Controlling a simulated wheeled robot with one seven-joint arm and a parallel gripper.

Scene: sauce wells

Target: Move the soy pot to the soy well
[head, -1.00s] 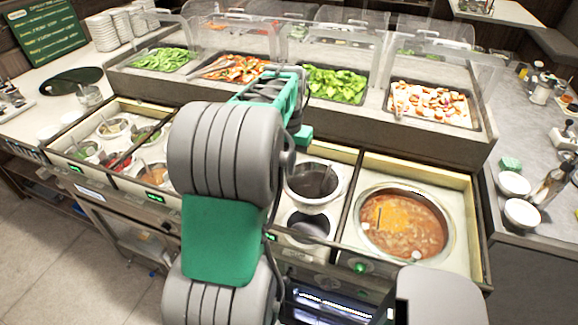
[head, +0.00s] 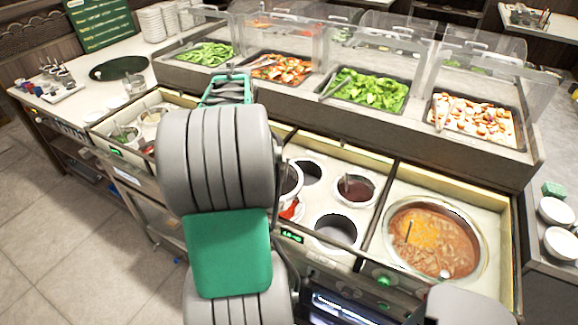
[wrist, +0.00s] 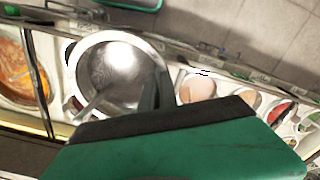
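My gripper (wrist: 157,92) appears shut on the rim of a round steel pot (wrist: 163,63), which I take as the soy pot. A ladle handle (wrist: 92,106) leans in it, and glare covers its inside. In the head view this pot (head: 293,181) shows only as a sliver of raised rim and wall behind my arm, which hides the gripper. Which is the soy well I cannot tell, as labels are unreadable.
A pot of dark red sauce (head: 358,188) with a ladle sits right of the rear empty well. A large soup pot (head: 392,241) stands farther right. Salad trays (head: 372,92) behind glass guards line the raised back shelf. Smaller sauce pots (head: 125,134) lie left.

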